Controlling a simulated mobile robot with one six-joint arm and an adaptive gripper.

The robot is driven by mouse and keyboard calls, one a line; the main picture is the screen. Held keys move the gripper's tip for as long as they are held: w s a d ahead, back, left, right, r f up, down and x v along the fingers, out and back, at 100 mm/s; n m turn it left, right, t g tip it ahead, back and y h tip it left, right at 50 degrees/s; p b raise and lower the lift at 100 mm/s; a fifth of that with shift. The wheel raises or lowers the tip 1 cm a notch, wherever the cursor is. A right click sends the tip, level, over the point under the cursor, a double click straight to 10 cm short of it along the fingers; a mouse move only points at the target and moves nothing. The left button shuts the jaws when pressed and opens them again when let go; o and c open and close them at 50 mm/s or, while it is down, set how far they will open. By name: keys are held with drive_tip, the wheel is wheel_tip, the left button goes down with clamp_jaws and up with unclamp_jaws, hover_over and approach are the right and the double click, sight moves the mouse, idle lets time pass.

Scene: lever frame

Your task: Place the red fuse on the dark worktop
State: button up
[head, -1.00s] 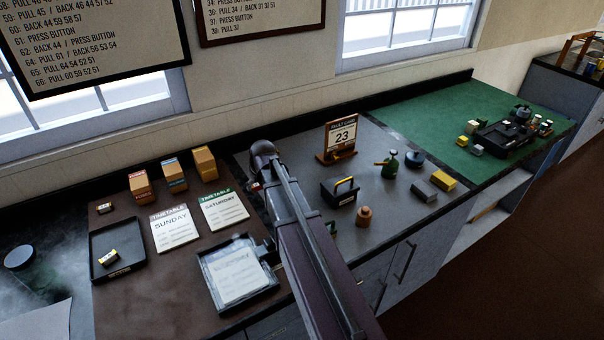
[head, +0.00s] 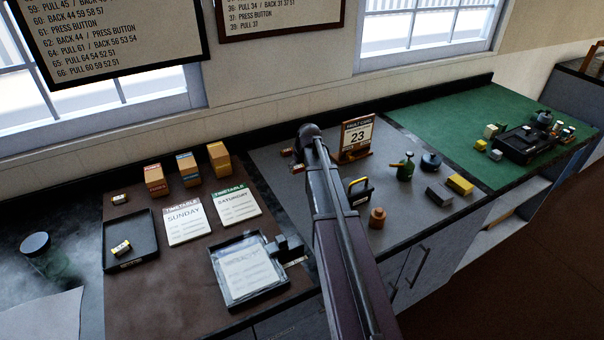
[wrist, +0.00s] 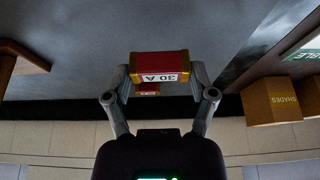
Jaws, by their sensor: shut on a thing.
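My gripper (wrist: 160,78) is shut on a red fuse (wrist: 158,64) with yellow ends and a white "30 A" label, held crosswise between its fingers in the wrist view. In the head view the fuse (head: 298,168) shows small beside my arm, over the left part of the grey mat (head: 325,262). A second, smaller-looking red piece (wrist: 147,88) shows just behind it in the wrist view. The dark worktop (head: 80,215) shows at the far left and in strips around the mats. My arm hides part of the grey mat.
A calendar stand (head: 357,137) is close right of my gripper. Yellow-brown boxes (head: 218,159), timetable cards (head: 235,205) and a black tray (head: 148,258) occupy the brown mat. A cup (head: 35,243) and paper (head: 40,315) lie at left. The green mat (head: 420,125) has free room.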

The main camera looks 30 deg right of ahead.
sight(302, 169)
drive_tip(key=shift+w+d, duration=0.2)
drive_tip(key=shift+d, duration=0.3)
drive_tip(key=shift+d+f+b, duration=0.15)
drive_tip(key=shift+f+b, duration=0.2)
wheel_tip(302, 169, down, 3)
drive_tip(key=b, duration=0.3)
drive_tip(key=shift+f, duration=0.1)
drive_tip(key=o, duration=0.8)
drive_tip(key=shift+o, duration=0.2)
drive_tip(key=p+v, duration=1.1)
drive_tip(key=v, duration=0.1)
